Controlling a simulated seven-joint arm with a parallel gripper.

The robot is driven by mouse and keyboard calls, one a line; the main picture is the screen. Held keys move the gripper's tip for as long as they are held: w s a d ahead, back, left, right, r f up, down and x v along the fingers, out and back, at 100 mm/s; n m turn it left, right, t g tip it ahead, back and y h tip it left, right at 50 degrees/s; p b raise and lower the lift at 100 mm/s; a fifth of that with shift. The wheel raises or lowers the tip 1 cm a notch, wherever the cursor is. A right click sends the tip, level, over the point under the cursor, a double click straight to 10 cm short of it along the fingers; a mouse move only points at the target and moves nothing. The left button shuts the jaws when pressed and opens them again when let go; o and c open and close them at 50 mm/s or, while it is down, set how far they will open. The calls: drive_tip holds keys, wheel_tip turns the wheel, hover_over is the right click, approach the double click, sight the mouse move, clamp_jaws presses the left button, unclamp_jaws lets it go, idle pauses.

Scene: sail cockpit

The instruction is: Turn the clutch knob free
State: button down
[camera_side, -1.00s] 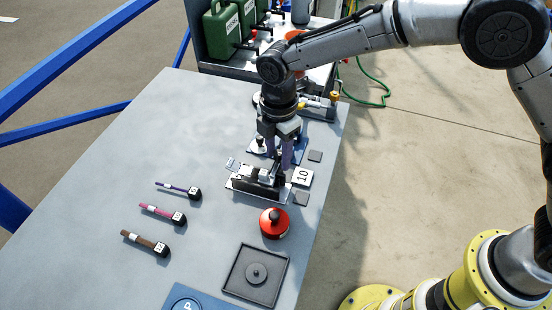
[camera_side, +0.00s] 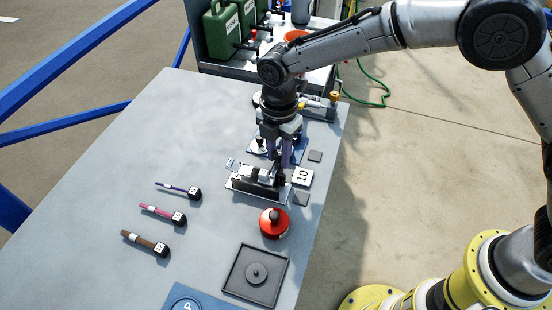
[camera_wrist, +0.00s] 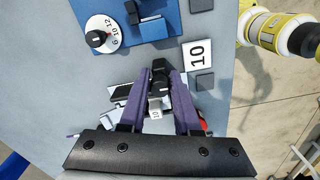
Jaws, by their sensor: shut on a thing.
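The clutch unit (camera_side: 258,188) is a dark block on a light base plate on the grey table. My gripper (camera_side: 281,166) points down at its right end. In the wrist view, the purple fingers of my gripper (camera_wrist: 162,74) are closed on a black knob (camera_wrist: 160,68), one finger on each side. The fingers hide part of the knob, and its exact turn angle is hard to read. A small white label marked 10 (camera_wrist: 155,114) shows on the unit between the fingers.
A blue plate with a numbered white dial (camera_wrist: 99,33) lies beyond the unit. A white card marked 10 (camera_side: 303,177) and dark square pads lie beside it. A red round object (camera_side: 274,224), a black tray (camera_side: 232,285) and several handles (camera_side: 158,212) are nearby.

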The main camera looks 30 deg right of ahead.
drive_tip(key=shift+a+n, duration=0.15)
drive_tip(key=shift+n, duration=0.75)
drive_tip(key=shift+n, duration=0.8)
drive_tip(key=shift+r+n, duration=0.1)
drive_tip(key=shift+n, duration=1.3)
drive_tip(key=shift+n, duration=0.9)
drive_tip(key=shift+s+n, duration=0.2)
drive_tip(key=shift+n, duration=1.1)
